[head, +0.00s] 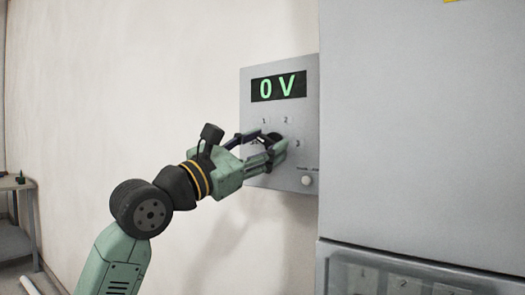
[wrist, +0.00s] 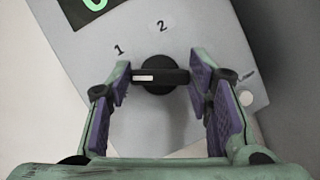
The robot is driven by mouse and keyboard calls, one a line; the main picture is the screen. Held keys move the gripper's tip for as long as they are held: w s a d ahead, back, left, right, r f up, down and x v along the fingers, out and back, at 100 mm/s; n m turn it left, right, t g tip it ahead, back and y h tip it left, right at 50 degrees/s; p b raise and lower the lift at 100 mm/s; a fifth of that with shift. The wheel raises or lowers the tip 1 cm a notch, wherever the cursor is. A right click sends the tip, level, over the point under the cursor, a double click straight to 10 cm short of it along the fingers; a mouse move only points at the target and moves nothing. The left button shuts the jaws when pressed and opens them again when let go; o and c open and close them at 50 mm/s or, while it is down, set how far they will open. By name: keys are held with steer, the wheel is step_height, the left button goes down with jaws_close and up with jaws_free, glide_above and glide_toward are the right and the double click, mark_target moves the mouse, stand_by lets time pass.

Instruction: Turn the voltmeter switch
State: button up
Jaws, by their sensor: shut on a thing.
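The voltmeter (head: 308,100) is a grey wall panel with a green "0 V" display (head: 279,86). It also shows in the wrist view (wrist: 215,45). Its black rotary switch (wrist: 160,78) has a bar handle lying roughly level in the wrist view, with the white mark at its left end. The labels 1 and 2 show above the switch; in the head view, 3 is at its right. My gripper (head: 272,146) is at the switch. In the wrist view my gripper (wrist: 160,74) is shut on the bar, one purple-padded finger at each end. The left finger hides the panel there.
A small white round knob (head: 307,181) sits at the panel's lower right. A large grey cabinet (head: 425,120) stands close at the right of the panel. A grey side table (head: 15,183) is at the far left. The wall left of the panel is bare.

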steer(key=m, duration=0.1)
steer(key=m+g, duration=0.1)
steer(key=m, duration=0.1)
steer(key=shift+r+m+g+h, duration=0.1)
steer(key=shift+m+g+h, duration=0.2)
steer(key=shift+m+g+p, duration=0.35)
steer(key=shift+m+g, duration=0.45)
steer(key=shift+m, duration=1.2)
steer(key=shift+m+g, duration=0.3)
steer(key=o, duration=1.1)
steer(key=shift+o, duration=0.2)
steer(key=shift+a, duration=0.15)
steer(key=v, duration=1.1)
steer(key=shift+s+a+f, duration=0.25)
